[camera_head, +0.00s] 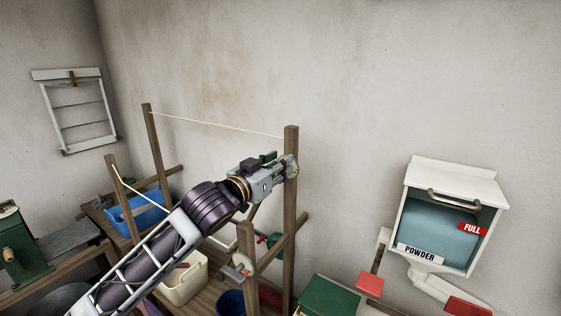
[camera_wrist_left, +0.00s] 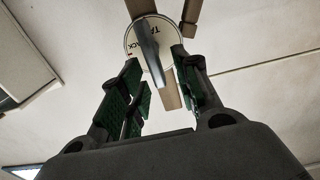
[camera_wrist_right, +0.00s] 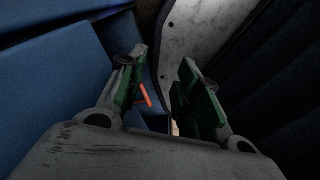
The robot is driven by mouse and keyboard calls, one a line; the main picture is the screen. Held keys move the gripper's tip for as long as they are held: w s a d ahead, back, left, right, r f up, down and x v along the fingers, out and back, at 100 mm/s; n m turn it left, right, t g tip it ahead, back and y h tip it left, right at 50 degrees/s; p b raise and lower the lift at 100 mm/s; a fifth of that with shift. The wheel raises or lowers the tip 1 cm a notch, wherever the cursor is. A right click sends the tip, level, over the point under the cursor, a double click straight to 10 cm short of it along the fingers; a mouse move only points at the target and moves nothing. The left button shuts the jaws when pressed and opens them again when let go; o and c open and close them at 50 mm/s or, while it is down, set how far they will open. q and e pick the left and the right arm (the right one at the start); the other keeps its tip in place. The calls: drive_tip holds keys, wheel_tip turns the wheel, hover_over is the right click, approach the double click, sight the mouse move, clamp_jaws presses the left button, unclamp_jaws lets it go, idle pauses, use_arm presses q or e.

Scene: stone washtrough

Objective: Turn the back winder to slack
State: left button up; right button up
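The back winder is a pale round disc (camera_wrist_left: 135,42) with a dark grey bar handle (camera_wrist_left: 150,55) across it, partly covering lettering that reads "TA" and "ACK". In the head view it sits on the tall back right post (camera_head: 291,215), mostly hidden by my gripper. My left gripper (camera_head: 283,167) is at this winder. In the left wrist view its green-padded fingers (camera_wrist_left: 160,80) are open, one on each side of the handle, with visible gaps. The back line (camera_head: 215,125) runs nearly straight between the back posts. My right gripper (camera_wrist_right: 162,85) is open and empty, outside the head view.
A front winder (camera_head: 238,267) sits on the nearer post. A blue tub (camera_head: 140,214) and a cream tub (camera_head: 184,282) stand on the wooden bench below. A powder dispenser (camera_head: 452,175) hangs at right. Blue panels (camera_wrist_right: 50,70) lie close to my right gripper.

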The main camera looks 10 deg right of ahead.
use_arm(q)
drive_tip(key=shift+w+d, duration=0.4)
drive_tip(key=shift+d, duration=0.05)
drive_tip(key=shift+c, duration=0.2)
clamp_jaws()
